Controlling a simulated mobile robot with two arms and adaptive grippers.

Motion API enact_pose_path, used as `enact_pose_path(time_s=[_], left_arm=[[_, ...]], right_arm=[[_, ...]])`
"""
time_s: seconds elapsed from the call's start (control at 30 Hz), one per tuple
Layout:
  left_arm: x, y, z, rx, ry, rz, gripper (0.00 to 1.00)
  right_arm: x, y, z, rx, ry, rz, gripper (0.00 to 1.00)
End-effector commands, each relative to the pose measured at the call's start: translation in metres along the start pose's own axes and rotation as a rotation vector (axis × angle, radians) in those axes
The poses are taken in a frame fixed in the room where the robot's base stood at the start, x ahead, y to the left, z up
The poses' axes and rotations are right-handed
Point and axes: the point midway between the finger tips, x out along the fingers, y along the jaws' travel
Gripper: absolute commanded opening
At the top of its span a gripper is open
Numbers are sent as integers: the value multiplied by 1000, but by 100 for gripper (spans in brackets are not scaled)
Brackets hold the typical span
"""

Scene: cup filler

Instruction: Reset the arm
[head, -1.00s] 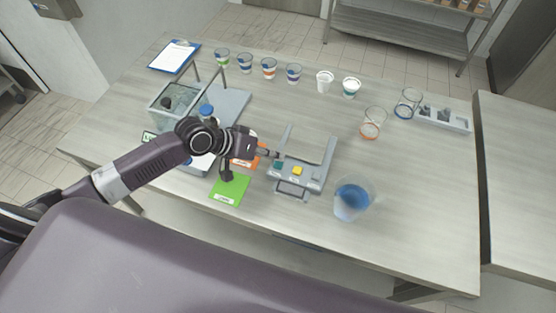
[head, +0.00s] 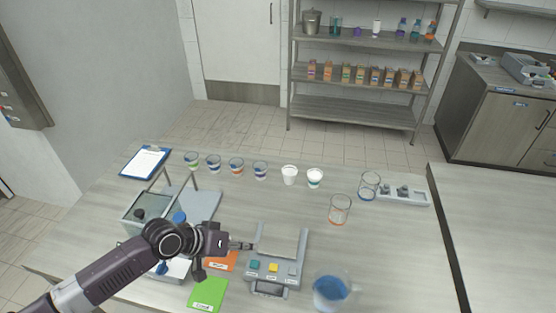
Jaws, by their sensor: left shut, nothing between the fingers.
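My left arm comes in from the lower left of the head view. Its gripper (head: 241,245) is shut and empty, just left of a grey filling device (head: 276,262) with a teal and a yellow button. I cannot tell whether the fingertips touch the device. My right gripper is not in view.
A beaker of blue liquid (head: 331,292) stands right of the device. A row of several cups (head: 237,167), two glass beakers (head: 340,210) and a grey tray (head: 404,193) stand behind. A glass tank (head: 146,211), an orange card (head: 221,261) and a green card (head: 207,294) are near my arm.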

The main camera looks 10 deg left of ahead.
Motion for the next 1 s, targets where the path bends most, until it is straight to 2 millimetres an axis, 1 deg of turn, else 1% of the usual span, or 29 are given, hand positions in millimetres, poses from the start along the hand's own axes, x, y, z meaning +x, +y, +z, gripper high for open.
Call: enact_pose_path(time_s=[0.07, 0.17, 0.27, 0.3, 0.37, 0.4, 0.43, 0.5, 0.57, 0.87, 1.0], left_arm=[[0, 1, 1, 1, -1, 0, 0], [4, 10, 13, 23, -18, 5, 0], [9, 33, 43, 89, -53, 6, 0], [10, 43, 58, 125, -68, -1, 0], [7, 56, 81, 179, -89, -24, 0], [3, 62, 95, 209, -100, -51, 0], [-2, 64, 103, 228, -106, -74, 0], [-14, 63, 119, 252, -121, -136, 0], [-25, 59, 130, 261, -135, -188, 0], [-86, 27, 175, 218, -218, -423, 0], [-118, 13, 197, 172, -270, -524, 0]], right_arm=[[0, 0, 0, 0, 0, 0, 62], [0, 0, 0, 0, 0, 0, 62], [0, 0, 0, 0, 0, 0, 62], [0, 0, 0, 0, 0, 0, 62], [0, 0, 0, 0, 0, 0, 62], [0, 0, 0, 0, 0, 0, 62], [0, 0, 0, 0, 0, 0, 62], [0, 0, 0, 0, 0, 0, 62], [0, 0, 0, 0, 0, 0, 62], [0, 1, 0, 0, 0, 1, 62], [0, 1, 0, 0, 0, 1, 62]])
